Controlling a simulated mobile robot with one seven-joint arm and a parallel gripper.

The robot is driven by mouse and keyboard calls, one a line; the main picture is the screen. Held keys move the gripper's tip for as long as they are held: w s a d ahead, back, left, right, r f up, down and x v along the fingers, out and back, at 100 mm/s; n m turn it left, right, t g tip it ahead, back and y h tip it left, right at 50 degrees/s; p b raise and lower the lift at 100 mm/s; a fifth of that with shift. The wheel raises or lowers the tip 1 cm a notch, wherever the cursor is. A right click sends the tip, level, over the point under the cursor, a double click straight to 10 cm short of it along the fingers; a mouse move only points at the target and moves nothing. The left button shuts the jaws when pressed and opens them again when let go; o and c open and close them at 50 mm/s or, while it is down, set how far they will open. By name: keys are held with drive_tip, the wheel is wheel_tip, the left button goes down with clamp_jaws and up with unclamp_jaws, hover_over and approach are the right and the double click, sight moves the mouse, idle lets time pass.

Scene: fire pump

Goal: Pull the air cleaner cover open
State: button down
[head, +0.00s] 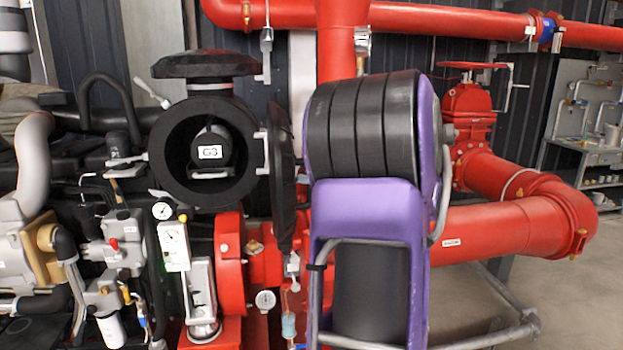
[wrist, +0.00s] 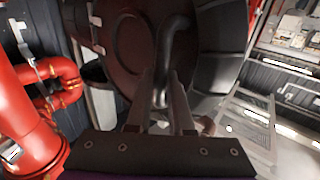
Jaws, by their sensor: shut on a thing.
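The air cleaner (head: 170,170) is a round black housing at the left of middle in the head view. Its front is uncovered, and an inner part labelled G3 (head: 209,152) shows inside. The black cover (head: 281,165) stands swung out at the housing's right side, seen nearly edge-on. In the wrist view the cover's dark round face (wrist: 125,45) fills the upper middle, with a curved handle (wrist: 175,30) on it. My gripper (wrist: 164,82) is shut on this handle. In the head view my purple and black arm hides the gripper and handle.
Red pipes (head: 500,215) run behind and to the right of my arm. A red valve (head: 468,110) stands at the back right. Engine parts with gauges and hoses (head: 110,240) crowd the left. Grey floor (head: 590,290) is open at the lower right.

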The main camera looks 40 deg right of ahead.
drive_tip(key=shift+w+f, duration=0.15)
drive_tip(key=shift+f, duration=0.1)
drive_tip(key=c, duration=0.8)
unclamp_jaws()
drive_tip(key=shift+w, duration=0.15)
drive_tip(key=b+v, duration=0.1)
drive_tip(key=v, duration=1.6)
drive_tip(key=shift+s, duration=0.2)
drive_tip(key=shift+d, duration=0.1)
